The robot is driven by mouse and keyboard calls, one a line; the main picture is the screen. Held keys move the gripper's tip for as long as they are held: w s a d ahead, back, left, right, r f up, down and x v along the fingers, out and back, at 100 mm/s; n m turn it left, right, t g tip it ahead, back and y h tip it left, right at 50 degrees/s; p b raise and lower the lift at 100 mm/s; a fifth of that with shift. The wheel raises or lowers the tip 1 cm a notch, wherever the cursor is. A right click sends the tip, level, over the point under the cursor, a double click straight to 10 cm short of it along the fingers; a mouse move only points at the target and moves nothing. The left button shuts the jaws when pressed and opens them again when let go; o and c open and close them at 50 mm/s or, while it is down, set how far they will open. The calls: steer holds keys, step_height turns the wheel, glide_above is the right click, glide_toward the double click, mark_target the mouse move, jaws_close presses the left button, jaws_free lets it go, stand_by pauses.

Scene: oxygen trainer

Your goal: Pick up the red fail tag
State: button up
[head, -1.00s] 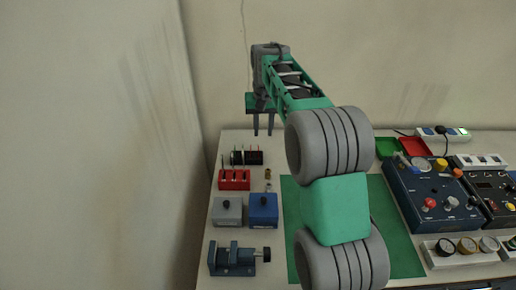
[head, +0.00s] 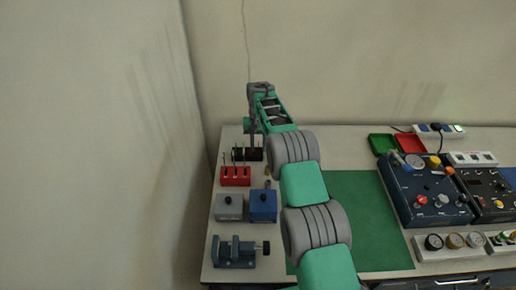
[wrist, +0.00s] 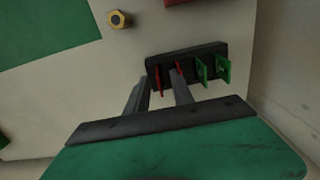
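A black rack (wrist: 213,50) holds upright tags in the wrist view: one red tag (wrist: 160,82), a second red tag (wrist: 180,68) and two green tags (wrist: 201,70). My gripper (wrist: 160,76) is open, its two fingers reaching toward the rack's red end. The first red tag shows in the gap between the fingers, and the second is close by the right finger, partly covered by it. I cannot tell whether either finger touches a tag. In the head view the rack (head: 238,154) is at the back left of the bench, partly hidden by my arm.
A red block (head: 235,176) stands in front of the rack, with a grey box (head: 229,207), a blue box (head: 263,206) and a vise (head: 235,252) nearer. A brass nut (wrist: 119,19) lies near the rack. Green mat (head: 365,215) is right; the wall is behind.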

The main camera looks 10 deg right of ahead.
jaws_close()
stand_by(0.6)
